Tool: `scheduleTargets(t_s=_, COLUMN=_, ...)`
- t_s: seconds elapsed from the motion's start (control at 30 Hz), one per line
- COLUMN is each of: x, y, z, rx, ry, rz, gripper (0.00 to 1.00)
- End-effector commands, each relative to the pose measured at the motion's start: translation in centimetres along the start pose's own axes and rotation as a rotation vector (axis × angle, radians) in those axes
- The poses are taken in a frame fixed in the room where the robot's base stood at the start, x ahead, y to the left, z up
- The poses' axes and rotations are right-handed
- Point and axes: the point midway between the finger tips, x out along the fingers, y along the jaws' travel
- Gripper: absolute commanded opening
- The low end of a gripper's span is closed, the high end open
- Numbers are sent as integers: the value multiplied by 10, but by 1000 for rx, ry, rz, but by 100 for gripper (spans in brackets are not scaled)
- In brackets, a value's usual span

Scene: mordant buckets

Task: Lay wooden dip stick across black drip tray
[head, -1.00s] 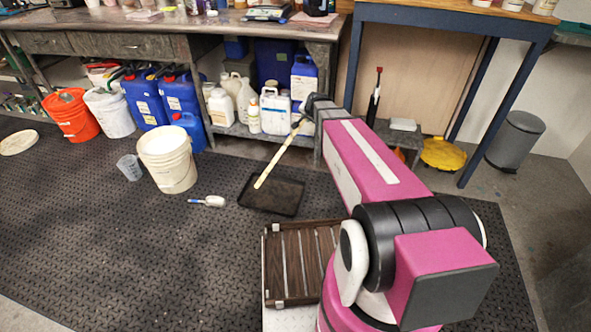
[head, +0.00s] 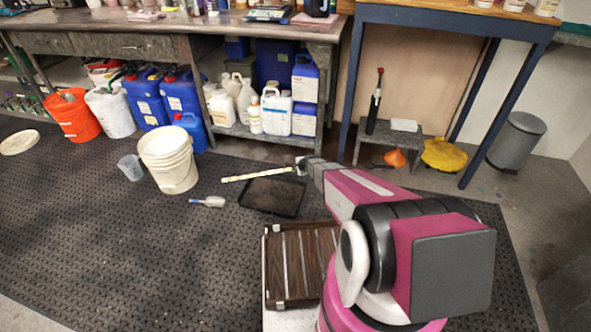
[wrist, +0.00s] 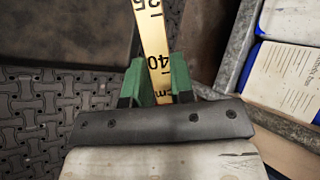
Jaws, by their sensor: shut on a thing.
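The wooden dip stick (head: 255,174) is a pale, thin stick, lying nearly level across the picture in the head view. My gripper (head: 301,167) is shut on its right end. In the wrist view the stick (wrist: 152,40) shows black number marks and runs between the green finger pads of my gripper (wrist: 160,82). The black drip tray (head: 272,197) lies flat on the floor mat, and the stick appears along its far edge, reaching past it to the left. Whether the stick touches the tray cannot be told. A dark surface at upper left of the wrist view looks like the tray (wrist: 60,35).
A white bucket (head: 167,162), a clear jug (head: 130,167) and a small white bottle (head: 209,202) stand or lie left of the tray. A slatted wooden crate (head: 300,262) is nearer me. A shelf of jugs (head: 277,113) stands behind.

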Motion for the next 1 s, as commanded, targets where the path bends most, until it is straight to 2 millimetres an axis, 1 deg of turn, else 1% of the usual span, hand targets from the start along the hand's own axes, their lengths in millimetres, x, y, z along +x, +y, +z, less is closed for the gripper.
scheduleTargets(t_s=0.27, x=13, y=11, z=-4, rx=5, ry=-1, rz=-2, gripper=0)
scheduleTargets(t_s=1.0, x=62, y=58, z=-19, rx=5, ry=0, rz=-1, gripper=0)
